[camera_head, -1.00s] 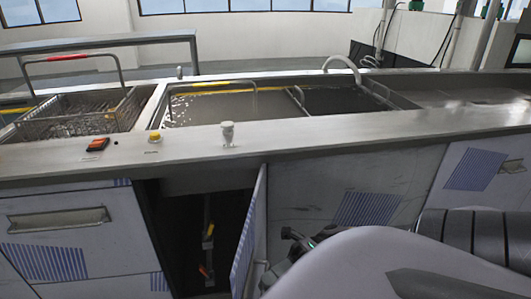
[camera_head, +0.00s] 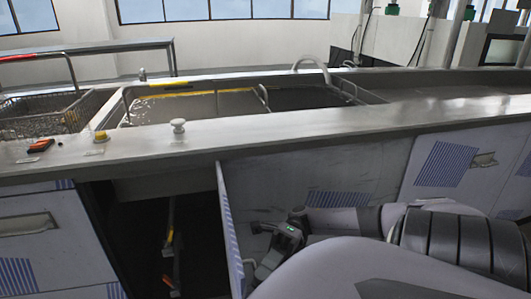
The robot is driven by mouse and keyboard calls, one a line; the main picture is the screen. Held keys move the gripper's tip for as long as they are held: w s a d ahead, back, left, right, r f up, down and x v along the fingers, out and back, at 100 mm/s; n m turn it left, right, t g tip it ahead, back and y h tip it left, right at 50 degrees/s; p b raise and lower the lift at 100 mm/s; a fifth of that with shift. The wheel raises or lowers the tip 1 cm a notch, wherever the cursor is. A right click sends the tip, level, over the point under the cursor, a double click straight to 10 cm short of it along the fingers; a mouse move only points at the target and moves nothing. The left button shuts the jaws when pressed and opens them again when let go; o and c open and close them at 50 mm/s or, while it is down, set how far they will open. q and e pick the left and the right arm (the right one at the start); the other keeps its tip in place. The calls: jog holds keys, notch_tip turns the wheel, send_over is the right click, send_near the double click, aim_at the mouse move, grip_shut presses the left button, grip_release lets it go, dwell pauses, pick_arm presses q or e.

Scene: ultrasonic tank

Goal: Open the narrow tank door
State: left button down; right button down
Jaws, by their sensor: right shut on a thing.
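The narrow tank door (camera_head: 229,235) stands open below the counter, seen almost edge-on. The handle is mostly hidden by the gripper, and the fingertips are small in view. My left gripper is out of view.
The counter (camera_head: 330,127) runs across above the door, with a white knob (camera_head: 178,126), a yellow button (camera_head: 101,136) and an orange switch (camera_head: 41,145). A liquid-filled tank (camera_head: 190,107) and a wire basket (camera_head: 45,112) are behind. A striped panel (camera_head: 345,170) lies right of the door.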

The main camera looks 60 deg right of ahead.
jog(key=shift+w+d+r, duration=0.15)
jog(key=shift+r, duration=0.1)
jog(key=c, duration=1.2)
grip_release()
jog(key=shift+f, duration=0.15)
jog(key=shift+w+d+f+b, duration=0.15)
jog(key=shift+d+b, duration=0.1)
jog(key=shift+d, duration=0.9)
jog(key=shift+d+f+b, duration=0.15)
jog(key=shift+d+b, duration=0.1)
jog(key=shift+d, duration=0.95)
jog(key=shift+w+d+f+b, duration=0.15)
jog(key=shift+d+b, duration=0.1)
jog(key=shift+d, duration=0.9)
jog(key=shift+s+r, duration=0.1)
